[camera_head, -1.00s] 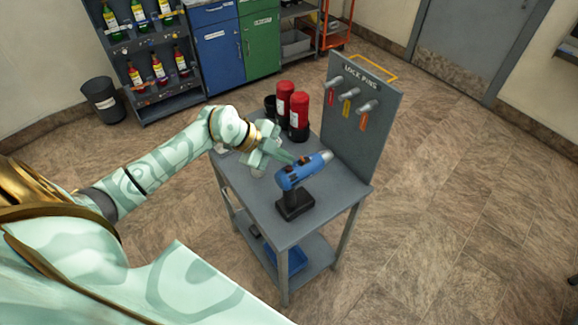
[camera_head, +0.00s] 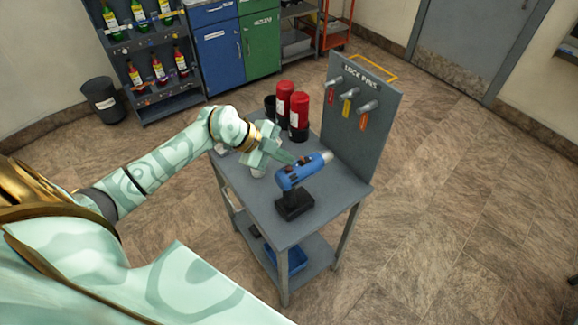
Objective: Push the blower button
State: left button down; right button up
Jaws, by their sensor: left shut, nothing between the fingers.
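The blower (camera_head: 303,171) is a blue tool with a grey nozzle and dark buttons on its upper side. It stands upright on a black base (camera_head: 294,205) on the grey cart (camera_head: 262,205). My left gripper (camera_head: 290,158) is shut and empty. Its fingertips are just behind and above the blower's body, close to its buttons; I cannot tell whether they touch it. My right gripper is not in view.
Two red-and-black bottles (camera_head: 299,115) stand at the back of the cart. A lock-pin panel (camera_head: 362,125) rises along its right side. A blue tray (camera_head: 285,259) sits on the lower shelf. The floor to the right is clear.

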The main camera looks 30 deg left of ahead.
aim_at(284, 171)
pick_arm(q)
jog(key=shift+f, duration=0.15)
jog(key=shift+f, duration=0.25)
jog(key=shift+f, duration=0.25)
dwell(0.4)
jog(key=shift+r+p, duration=0.7)
jog(key=shift+p, duration=0.45)
notch_tip(284, 171, up, 6)
jog(key=p, duration=0.7)
